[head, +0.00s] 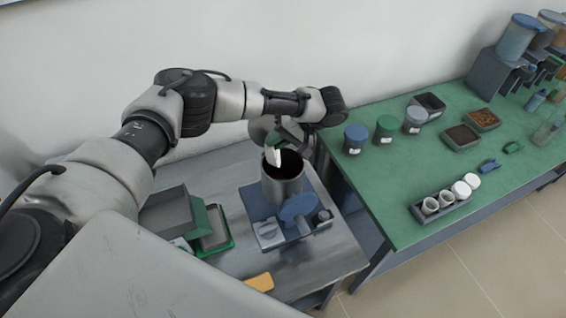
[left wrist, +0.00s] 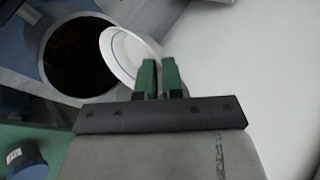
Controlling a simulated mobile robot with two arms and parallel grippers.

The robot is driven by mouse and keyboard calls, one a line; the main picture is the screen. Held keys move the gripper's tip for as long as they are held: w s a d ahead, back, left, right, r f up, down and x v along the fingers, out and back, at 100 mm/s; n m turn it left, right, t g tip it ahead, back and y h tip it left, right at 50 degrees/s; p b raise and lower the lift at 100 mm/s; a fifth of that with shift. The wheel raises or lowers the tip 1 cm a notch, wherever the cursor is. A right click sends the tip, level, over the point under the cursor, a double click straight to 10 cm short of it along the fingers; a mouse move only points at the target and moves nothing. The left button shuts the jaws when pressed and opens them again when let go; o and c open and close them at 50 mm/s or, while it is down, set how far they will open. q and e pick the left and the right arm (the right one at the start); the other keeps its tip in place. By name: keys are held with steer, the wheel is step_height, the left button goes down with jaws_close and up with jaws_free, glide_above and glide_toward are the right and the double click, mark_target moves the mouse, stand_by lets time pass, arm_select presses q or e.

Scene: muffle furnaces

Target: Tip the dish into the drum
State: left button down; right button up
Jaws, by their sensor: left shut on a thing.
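A white round dish (left wrist: 124,55) is pinched at its rim between the green fingertips of my left gripper (left wrist: 158,76) in the left wrist view. In the head view the dish (head: 272,156) stands steeply tilted above the mouth of a dark-lined metal drum (head: 283,188). The drum also shows in the left wrist view (left wrist: 45,48), its opening partly overlapped by the dish. My left gripper (head: 280,140) comes down over the drum from above. I cannot tell whether the dish holds anything. My right gripper is not in view.
The drum stands on a blue base with a round blue lid (head: 298,207) beside it, on a grey table (head: 325,262). Grey and green trays (head: 216,230) lie left of it. A green bench (head: 400,190) at right holds jars, trays and a rack of white cups (head: 440,203).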

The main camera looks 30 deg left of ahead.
arm_select(q)
steer(key=shift+s+a+f+t+h, duration=0.1)
steer(key=shift+a+f+t+h, duration=0.1)
steer(key=shift+a+h, duration=0.3)
steer(key=shift+s+a+f+t+h, duration=0.1)
steer(key=shift+a+t+h, duration=0.1)
steer(key=shift+a+h, duration=0.3)
steer(key=shift+a+f+t+h, duration=0.1)
steer(key=shift+a+t+h, duration=0.4)
steer(key=shift+h, duration=0.4)
steer(key=shift+w, duration=0.1)
